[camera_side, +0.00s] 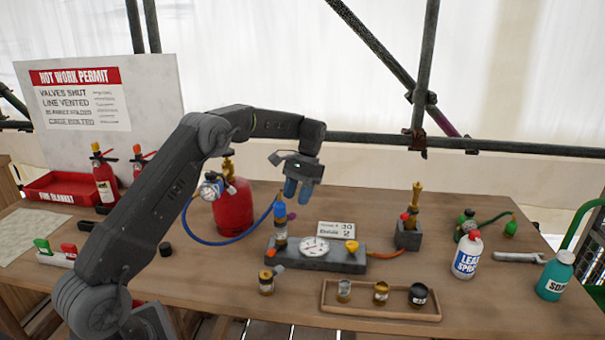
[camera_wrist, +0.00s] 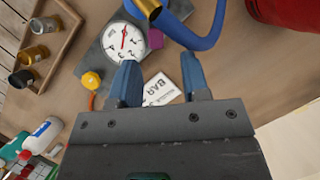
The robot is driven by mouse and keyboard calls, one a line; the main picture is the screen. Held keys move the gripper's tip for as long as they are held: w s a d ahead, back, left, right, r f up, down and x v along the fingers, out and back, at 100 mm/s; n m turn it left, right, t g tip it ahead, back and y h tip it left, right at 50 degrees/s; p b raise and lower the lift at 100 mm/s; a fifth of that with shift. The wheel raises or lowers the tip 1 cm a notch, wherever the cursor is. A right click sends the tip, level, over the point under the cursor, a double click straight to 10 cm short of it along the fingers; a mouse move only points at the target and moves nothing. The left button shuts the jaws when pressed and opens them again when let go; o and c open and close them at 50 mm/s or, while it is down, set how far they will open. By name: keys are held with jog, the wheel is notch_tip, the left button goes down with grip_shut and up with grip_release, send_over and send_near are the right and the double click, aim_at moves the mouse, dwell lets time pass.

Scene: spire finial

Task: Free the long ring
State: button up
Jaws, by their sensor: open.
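My gripper (camera_side: 298,190) is open and empty, pointing down above the bench, with its blue fingers apart. In the wrist view the fingers (camera_wrist: 160,78) frame a white card (camera_wrist: 165,84) below. A shallow wooden tray (camera_side: 382,312) holds a silver, a brass and a black cylindrical piece. I cannot tell which piece is the long ring.
A red gas cylinder (camera_side: 232,206) with the blue hose (camera_side: 215,240) stands behind left. A brass-topped fitting on a block (camera_side: 408,236) stands to the right. A small brass piece (camera_side: 266,283) stands left of the tray.

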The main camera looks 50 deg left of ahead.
jog(key=v, duration=0.8)
jog(key=shift+d+r, duration=0.1)
jog(key=s+d+r+m+t+y, duration=0.15)
jog(key=s+d+r+t, duration=0.35)
jog(key=s+d+r, duration=0.8)
jog(key=s+d+f+t, duration=0.2)
jog(key=s+d+f, duration=0.1)
jog(key=s, duration=0.6)
jog(key=s+d+f+t, duration=0.3)
jog(key=s+d+f, duration=0.1)
jog(key=s, duration=0.6)
jog(key=shift+d+f+m, duration=0.25)
jog(key=shift+f+m, duration=0.1)
jog(key=shift+f, duration=0.1)
